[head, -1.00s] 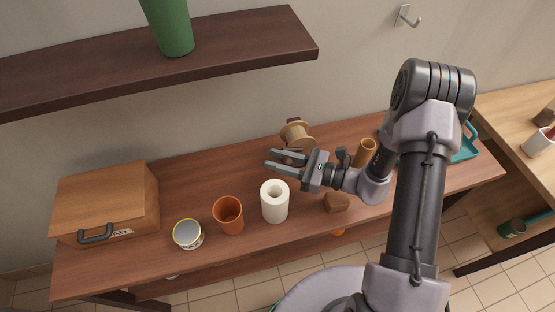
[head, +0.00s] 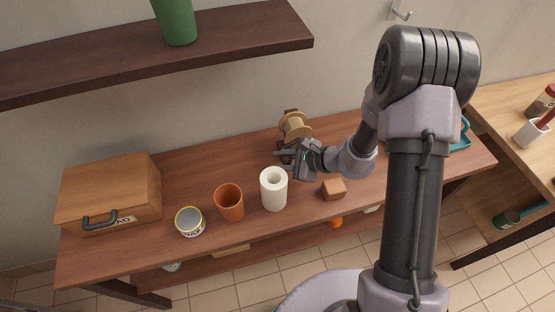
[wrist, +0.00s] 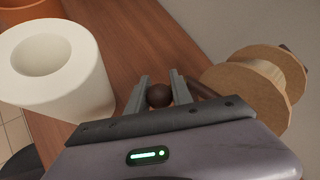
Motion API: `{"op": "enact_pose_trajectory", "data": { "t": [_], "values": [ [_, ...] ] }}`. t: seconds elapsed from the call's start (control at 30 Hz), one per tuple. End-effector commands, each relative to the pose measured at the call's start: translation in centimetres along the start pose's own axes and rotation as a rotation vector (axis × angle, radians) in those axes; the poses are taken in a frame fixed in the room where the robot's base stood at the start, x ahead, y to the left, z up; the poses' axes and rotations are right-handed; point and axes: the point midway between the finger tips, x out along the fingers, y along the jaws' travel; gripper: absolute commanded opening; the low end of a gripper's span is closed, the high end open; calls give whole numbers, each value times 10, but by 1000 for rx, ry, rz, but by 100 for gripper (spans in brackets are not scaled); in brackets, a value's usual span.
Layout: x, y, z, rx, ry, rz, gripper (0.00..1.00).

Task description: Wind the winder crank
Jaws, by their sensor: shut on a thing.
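The winder is a light wooden spool (head: 295,127) on a dark stand at the back of the wooden workbench. It also shows at the right of the wrist view (wrist: 262,85). Its crank ends in a dark round knob (wrist: 159,95), with a dark arm (wrist: 203,90) running toward the spool. My gripper (head: 281,159) is at the near side of the spool. In the wrist view my gripper (wrist: 159,93) has its two fingers on either side of the knob, shut on it. In the head view the knob is mostly hidden by the fingers.
A white paper roll (head: 273,190) stands close to the left of my gripper. An orange cup (head: 229,203), a wax tin (head: 190,221) and a wooden bread box (head: 110,195) stand further left. A brown block (head: 334,189) lies to the right. A dark shelf (head: 150,55) hangs above.

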Motion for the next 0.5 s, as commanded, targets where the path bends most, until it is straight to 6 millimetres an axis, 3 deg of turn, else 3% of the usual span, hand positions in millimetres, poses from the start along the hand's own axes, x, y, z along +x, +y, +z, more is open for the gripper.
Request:
{"op": "enact_pose_trajectory", "data": {
  "t": [0.5],
  "values": [
    [3,1,-20,-133,190,-6,0]
  ]
}}
